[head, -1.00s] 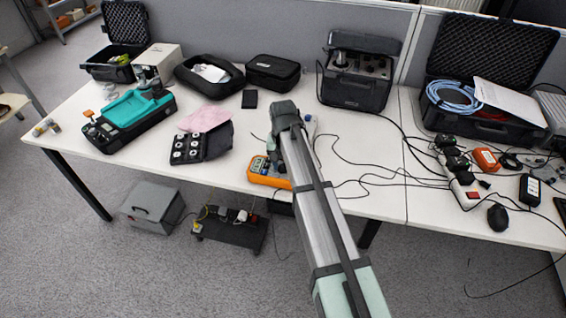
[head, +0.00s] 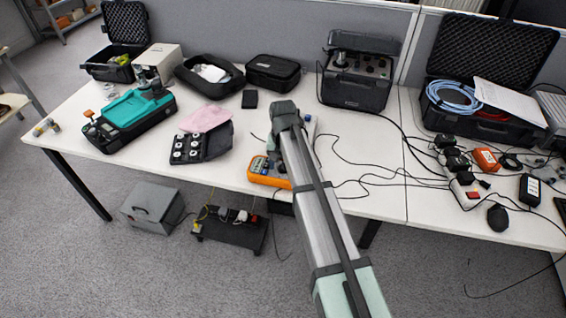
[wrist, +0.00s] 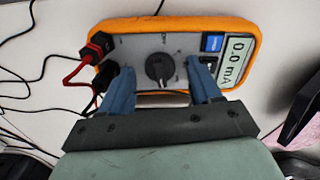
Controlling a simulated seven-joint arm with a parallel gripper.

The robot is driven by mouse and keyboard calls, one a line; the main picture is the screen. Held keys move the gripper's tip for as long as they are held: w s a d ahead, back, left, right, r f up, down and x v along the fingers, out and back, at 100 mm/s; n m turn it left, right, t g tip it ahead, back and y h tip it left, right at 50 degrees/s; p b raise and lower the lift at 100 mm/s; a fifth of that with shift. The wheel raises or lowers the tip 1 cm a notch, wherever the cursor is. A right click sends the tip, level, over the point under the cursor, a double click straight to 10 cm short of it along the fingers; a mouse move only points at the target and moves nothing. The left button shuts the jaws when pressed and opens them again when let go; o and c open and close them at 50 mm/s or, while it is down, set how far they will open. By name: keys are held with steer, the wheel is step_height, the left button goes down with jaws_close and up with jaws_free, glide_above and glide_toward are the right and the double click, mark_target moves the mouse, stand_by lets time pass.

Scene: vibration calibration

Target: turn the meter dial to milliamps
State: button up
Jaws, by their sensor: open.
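The meter (wrist: 185,28) shows in the wrist view as a grey face in an orange case, with a screen (wrist: 235,58) reading 0.0 mA. Its dark round dial (wrist: 160,68) sits in the middle of the face. My gripper (wrist: 162,78) is open, with one blue finger on each side of the dial and a visible gap to it on both sides. Whether the fingertips touch the face I cannot tell.
Red and black plugs (wrist: 100,45) with leads sit at the meter's left end in the wrist view. Black cables (head: 350,160) cross the table to the right. A case of round sensors (head: 190,148) lies to the left.

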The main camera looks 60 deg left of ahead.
mark_target(283, 165)
step_height(283, 165, up, 14)
stand_by(0.6)
steer(key=shift+f, duration=0.15)
stand_by(0.3)
steer(key=w+d+f+g, duration=0.2)
steer(key=w+d+f, duration=0.3)
steer(key=d+f, duration=0.75)
steer(key=w+d+f+g+h, duration=0.1)
steer(key=w+d+f, duration=0.5)
steer(key=d, duration=1.1)
steer(key=w+d+f+g, duration=0.2)
steer(key=w+d+f, duration=0.2)
steer(key=d+f, duration=0.9)
steer(key=s+d+f+m+g, duration=0.1)
steer(key=s+d+f+m, duration=0.15)
steer(key=d+f, duration=0.55)
steer(key=s+d+f+m, duration=0.2)
steer(key=s+d+f, duration=0.1)
steer(key=d, duration=0.9)
steer(key=s+d+f+m+y, duration=0.1)
steer(key=s+d+f+m, duration=0.5)
steer(key=s+d+f, duration=0.3)
steer(key=s+d, duration=0.4)
steer(key=s, duration=0.2)
steer(key=shift+s+d+g, duration=0.2)
steer(key=shift+g, duration=0.2)
